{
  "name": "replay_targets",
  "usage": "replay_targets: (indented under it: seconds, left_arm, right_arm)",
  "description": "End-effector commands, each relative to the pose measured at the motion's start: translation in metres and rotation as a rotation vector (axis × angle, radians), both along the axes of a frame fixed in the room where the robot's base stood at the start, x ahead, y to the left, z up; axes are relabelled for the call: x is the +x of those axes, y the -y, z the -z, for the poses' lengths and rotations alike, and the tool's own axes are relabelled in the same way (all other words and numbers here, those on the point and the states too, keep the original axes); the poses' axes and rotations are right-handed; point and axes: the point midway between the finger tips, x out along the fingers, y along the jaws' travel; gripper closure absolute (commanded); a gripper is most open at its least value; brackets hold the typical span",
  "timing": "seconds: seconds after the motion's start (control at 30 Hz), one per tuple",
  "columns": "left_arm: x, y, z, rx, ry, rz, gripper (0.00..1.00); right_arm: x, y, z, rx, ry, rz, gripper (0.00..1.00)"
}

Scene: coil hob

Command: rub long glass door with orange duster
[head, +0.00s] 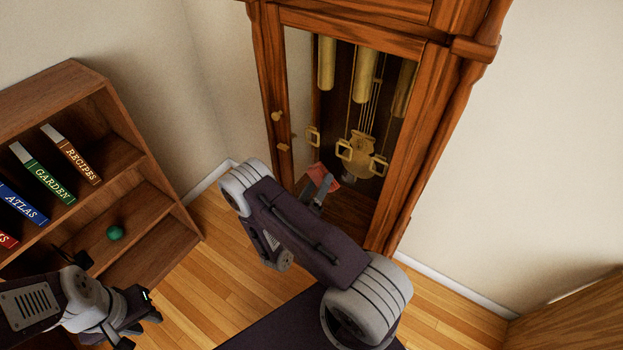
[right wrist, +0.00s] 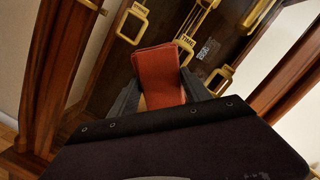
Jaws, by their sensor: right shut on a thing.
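The long glass door (head: 340,110) is the front of a tall wooden clock, with brass weights and a pendulum showing behind it. My right gripper (head: 321,188) is low in front of the door and shut on the orange duster (head: 328,174). In the right wrist view the duster (right wrist: 159,72) is a red-orange block between the fingers (right wrist: 163,95), held up toward the door. I cannot tell whether it touches the glass. My right arm hides part of the door's lower left.
A brown bookcase (head: 150,215) stands at the left, with several books and a green ball (head: 115,232). A brass knob (head: 277,116) and a small catch (head: 283,147) sit on the clock's left frame. Wooden floor (head: 205,285) is open between bookcase and clock.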

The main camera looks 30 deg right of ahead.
Motion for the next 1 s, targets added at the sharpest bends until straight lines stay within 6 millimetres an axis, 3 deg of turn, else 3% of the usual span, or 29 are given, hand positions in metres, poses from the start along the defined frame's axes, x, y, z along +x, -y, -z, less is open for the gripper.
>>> replay_targets:
  seconds: [0.23, 0.63, 0.9, 1.0]
  left_arm:
    - [0.000, 0.000, -0.002, 0.000, 0.000, 0.000, 0.71]
    - [0.000, 0.000, -0.012, 0.000, 0.000, 0.000, 0.71]
    - [0.000, 0.000, -0.011, 0.000, 0.000, 0.000, 0.71]
    - [0.000, 0.000, -0.012, 0.000, 0.000, 0.000, 0.71]
  right_arm:
    - [-0.005, 0.003, -0.001, -0.001, 0.000, 0.001, 0.77]
    - [-0.036, 0.019, 0.000, 0.000, -0.001, 0.001, 0.77]
    - [-0.036, 0.018, 0.000, 0.000, 0.000, -0.001, 0.77]
    - [-0.038, 0.009, 0.000, 0.000, -0.001, -0.006, 0.77]
